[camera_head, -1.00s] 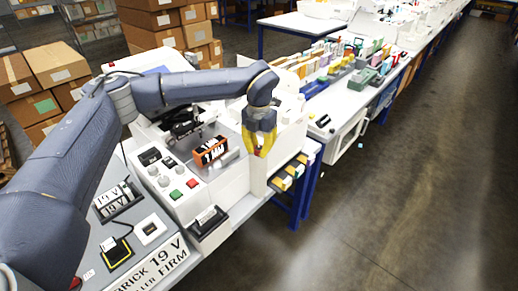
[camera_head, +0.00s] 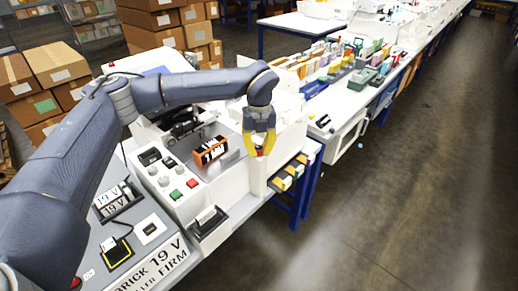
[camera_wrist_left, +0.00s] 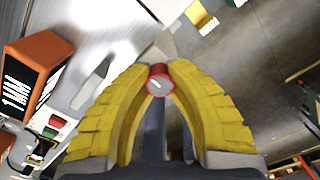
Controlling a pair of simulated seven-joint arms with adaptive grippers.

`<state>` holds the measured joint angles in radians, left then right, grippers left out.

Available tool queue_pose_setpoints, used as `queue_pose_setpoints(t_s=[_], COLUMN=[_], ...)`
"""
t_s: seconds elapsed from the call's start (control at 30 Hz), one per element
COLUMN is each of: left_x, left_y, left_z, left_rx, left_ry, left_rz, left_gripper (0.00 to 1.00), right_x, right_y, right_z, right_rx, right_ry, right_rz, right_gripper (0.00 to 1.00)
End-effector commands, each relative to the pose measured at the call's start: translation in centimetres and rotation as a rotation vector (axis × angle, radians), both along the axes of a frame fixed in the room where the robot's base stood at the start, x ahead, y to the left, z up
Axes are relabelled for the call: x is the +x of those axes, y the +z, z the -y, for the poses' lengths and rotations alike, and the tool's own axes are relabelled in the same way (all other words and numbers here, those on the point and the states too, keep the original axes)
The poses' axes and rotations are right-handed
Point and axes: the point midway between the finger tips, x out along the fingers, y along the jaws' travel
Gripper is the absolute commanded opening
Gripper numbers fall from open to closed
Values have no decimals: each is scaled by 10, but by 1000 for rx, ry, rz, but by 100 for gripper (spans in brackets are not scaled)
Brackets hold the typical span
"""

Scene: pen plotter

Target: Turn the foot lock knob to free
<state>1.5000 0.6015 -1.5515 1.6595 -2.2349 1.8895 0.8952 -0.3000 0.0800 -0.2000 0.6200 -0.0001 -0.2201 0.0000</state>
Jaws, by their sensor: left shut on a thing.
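The foot lock knob (camera_wrist_left: 159,80) is a small red cylinder with a grey face and a light mark across it. In the left wrist view it sits between the tips of my left gripper's yellow fingers (camera_wrist_left: 160,72), which are shut on it. In the head view my left gripper (camera_head: 259,150) points down at the right front edge of the white plotter machine (camera_head: 222,178), and its fingers hide most of the knob there. My right gripper is not in view.
An orange-and-black box (camera_head: 210,151) stands on the machine, left of my gripper; it also shows in the left wrist view (camera_wrist_left: 32,72). A panel with red and green buttons (camera_head: 176,194) is nearer. Yellow and white blocks (camera_head: 290,173) sit at the right. Open floor lies beyond.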

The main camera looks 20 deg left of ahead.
Motion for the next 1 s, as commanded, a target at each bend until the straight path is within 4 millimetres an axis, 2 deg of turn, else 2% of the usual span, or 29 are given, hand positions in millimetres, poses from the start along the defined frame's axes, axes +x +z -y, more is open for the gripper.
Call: queue_pose_setpoints(t_s=[0.53, 0.57, 0.8, 0.83, 1.0], left_x=[2, 2, 1, 1, 1], left_y=[2, 2, 1, 1, 0], left_z=[-1, -1, -1, -1, 0], left_rx=[0, 0, -1, -1, 0], left_ry=[23, 23, 21, 21, 20], left_rz=[7, 7, 4, 4, 2], left_gripper=[0, 20, 48, 50, 50], right_x=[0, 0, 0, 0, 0], right_y=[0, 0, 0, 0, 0], right_z=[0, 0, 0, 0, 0], right_rx=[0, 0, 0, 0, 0], right_ry=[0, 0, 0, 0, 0], right_rz=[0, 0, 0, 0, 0], right_gripper=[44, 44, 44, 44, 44])
